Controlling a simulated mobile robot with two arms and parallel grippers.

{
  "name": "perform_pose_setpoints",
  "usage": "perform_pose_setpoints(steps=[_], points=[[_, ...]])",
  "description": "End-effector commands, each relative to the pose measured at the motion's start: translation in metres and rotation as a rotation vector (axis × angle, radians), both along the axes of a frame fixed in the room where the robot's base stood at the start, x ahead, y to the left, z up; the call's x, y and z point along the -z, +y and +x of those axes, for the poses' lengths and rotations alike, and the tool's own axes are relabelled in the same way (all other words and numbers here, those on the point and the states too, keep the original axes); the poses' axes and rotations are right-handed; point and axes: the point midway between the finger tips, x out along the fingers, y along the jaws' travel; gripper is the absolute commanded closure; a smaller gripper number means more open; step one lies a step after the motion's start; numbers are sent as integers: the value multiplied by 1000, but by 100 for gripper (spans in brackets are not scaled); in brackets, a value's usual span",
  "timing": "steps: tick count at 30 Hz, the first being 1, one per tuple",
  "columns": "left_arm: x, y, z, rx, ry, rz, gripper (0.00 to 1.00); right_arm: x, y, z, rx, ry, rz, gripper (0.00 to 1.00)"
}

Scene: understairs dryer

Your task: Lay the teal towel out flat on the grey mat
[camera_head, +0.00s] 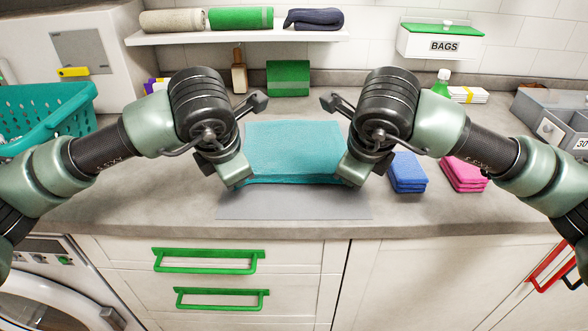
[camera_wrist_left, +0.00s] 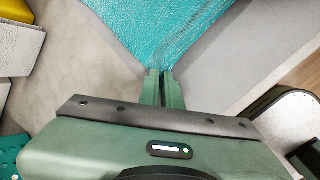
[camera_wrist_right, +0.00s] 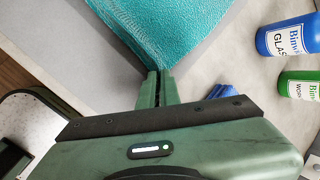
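The teal towel (camera_head: 295,148) lies over the back and middle of the grey mat (camera_head: 295,204), with a folded-looking edge along its front. A bare strip of mat shows in front of it. My left gripper (camera_head: 246,181) is at the towel's front left corner. In the left wrist view its fingers (camera_wrist_left: 166,74) are nearly together with the towel corner pinched at the tips. My right gripper (camera_head: 345,181) is at the front right corner. In the right wrist view its fingers (camera_wrist_right: 159,76) are likewise closed on the towel corner. The arms hide the towel's sides partly.
Blue cloths (camera_head: 407,172) and pink cloths (camera_head: 464,174) are stacked right of the mat. A shelf (camera_head: 240,36) with rolled towels hangs above. The counter's front edge is close to the mat.

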Motion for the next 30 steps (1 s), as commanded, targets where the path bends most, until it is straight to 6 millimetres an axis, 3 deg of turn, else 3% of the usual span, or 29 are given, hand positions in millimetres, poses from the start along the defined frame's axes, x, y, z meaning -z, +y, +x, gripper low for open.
perform_pose_setpoints(steps=[3,7,8,20,30], points=[[0,3,1,-8,2,5,100,1,-3,0,8,3,-6,100],[0,3,1,-6,1,4,62,1,-3,0,6,3,-5,63],[0,2,0,-6,1,4,60,1,-2,0,5,4,-4,60],[-1,0,-1,0,3,2,60,-1,0,-1,-1,3,-1,60],[-46,0,-25,2,-1,1,60,-46,0,-25,-2,-1,0,60]])
